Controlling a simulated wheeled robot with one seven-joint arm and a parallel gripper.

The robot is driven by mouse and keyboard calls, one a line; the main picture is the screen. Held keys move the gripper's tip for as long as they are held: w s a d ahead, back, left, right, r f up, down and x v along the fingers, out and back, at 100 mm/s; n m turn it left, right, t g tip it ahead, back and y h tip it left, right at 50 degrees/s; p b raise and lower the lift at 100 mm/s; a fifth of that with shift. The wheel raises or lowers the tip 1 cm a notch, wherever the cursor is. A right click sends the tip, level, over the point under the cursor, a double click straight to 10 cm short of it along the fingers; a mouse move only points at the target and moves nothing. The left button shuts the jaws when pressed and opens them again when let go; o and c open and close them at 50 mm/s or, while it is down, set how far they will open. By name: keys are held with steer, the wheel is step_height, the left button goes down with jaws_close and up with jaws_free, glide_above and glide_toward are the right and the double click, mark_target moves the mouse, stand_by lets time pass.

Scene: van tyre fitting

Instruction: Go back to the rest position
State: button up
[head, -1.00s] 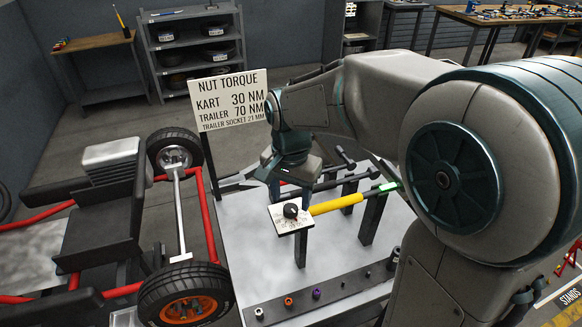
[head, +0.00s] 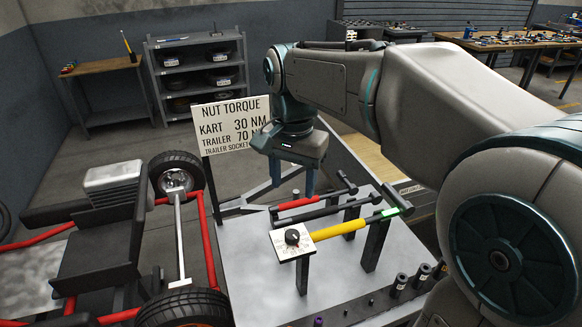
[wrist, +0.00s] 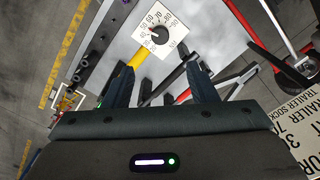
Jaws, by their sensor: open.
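My gripper (head: 293,180) is raised above the far left part of the grey metal bench (head: 240,262), with its blue fingers pointing down. In the wrist view my gripper (wrist: 160,88) is open, with nothing between its fingers. A yellow-handled torque wrench (head: 340,229) with a white dial plate (head: 292,241) lies on stands on the bench, right of and nearer than my gripper. The wrench also shows in the wrist view (wrist: 123,80), below my fingers and apart from them.
A red-handled tool (head: 298,203) and a black bar lie behind the yellow wrench. A nut torque sign (head: 233,122) stands left of my gripper. A red-framed kart (head: 100,240) is at left. Dark sockets (head: 399,285) stand along the bench's front. Shelves and tables line the back.

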steer(key=s+d+f+n+t, duration=0.3)
steer(key=s+d+f+n, duration=0.3)
steer(key=s+d+f, duration=0.3)
steer(key=s+d, duration=0.2)
steer(key=s, duration=0.2)
steer(key=shift+d+f, duration=0.2)
steer(key=shift+d, duration=0.15)
stand_by(0.4)
